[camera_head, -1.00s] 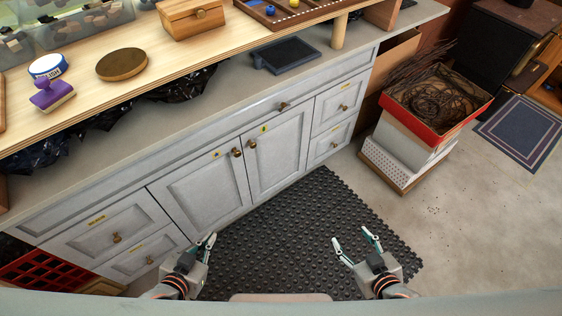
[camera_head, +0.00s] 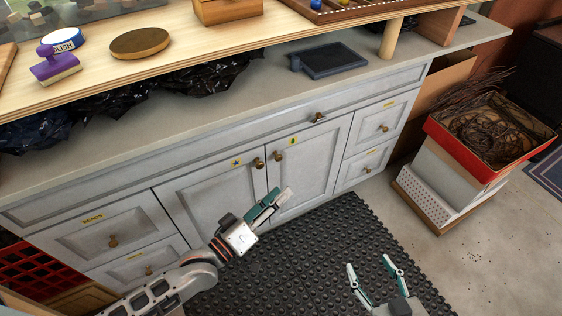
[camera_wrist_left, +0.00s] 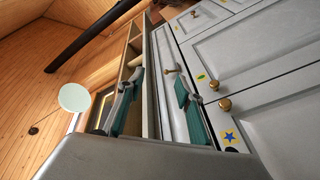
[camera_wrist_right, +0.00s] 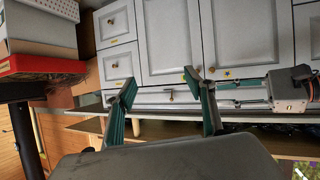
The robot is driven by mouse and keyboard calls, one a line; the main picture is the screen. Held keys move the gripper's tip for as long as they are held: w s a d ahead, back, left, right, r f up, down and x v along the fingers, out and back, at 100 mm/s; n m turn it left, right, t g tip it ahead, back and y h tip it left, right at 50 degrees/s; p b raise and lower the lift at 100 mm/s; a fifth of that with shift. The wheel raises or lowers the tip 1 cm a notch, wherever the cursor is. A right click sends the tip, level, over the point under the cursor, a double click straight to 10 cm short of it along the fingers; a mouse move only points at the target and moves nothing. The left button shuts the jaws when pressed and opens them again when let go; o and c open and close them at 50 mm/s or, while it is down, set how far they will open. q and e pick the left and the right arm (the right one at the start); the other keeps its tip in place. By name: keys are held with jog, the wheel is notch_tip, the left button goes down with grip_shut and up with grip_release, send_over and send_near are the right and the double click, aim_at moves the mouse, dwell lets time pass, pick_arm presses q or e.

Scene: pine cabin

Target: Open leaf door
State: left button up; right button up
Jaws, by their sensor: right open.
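The grey cabinet has two leaf doors side by side, both shut. The left leaf door (camera_head: 212,203) has a star label and a brass knob (camera_head: 259,164). The right leaf door (camera_head: 312,165) has a green-marked label and its own knob (camera_head: 279,156). In the left wrist view, the two knobs (camera_wrist_left: 225,103) lie to the right of the fingers. My left gripper (camera_head: 269,207) is open and empty, in front of the doors below the knobs, touching neither knob. My right gripper (camera_head: 374,275) is open and empty over the black mat, away from the cabinet.
Drawers flank the doors, with left drawers (camera_head: 112,232) and right drawers (camera_head: 378,125). A wide drawer (camera_head: 318,118) runs above. A black rubber mat (camera_head: 330,235) covers the floor in front. A red-rimmed box of twigs (camera_head: 475,160) stands on boxes at the right.

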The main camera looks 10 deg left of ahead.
pick_arm(q)
jog(key=w+a+f+n+h+b, duration=0.1)
jog(key=w+a+f+n+b, duration=0.1)
jog(key=w+f+n+b, duration=0.4)
jog(key=n+t+y+b, duration=0.1)
jog(key=n+t+b, duration=0.2)
jog(key=n, duration=0.2)
send_near(279, 161)
jog(key=shift+m, duration=0.3)
jog(key=x, duration=0.7)
jog(key=b+x, duration=0.1)
jog(key=x, duration=0.2)
jog(key=shift+w+a+r, duration=0.1)
jog(key=shift+w+r, duration=0.2)
jog(key=shift+r, duration=0.05)
jog(key=shift+g, duration=0.3)
pick_arm(e)
notch_tip(279, 161, down, 6)
jog(key=s+a, duration=0.1)
jog(key=a, duration=0.1)
jog(key=shift+s+a+m+g+y, duration=0.2)
jog(key=shift+m+g+y, duration=0.1)
jog(key=shift+m, duration=0.1)
jog(key=shift+r, duration=0.1)
pick_arm(q)
grip_shut()
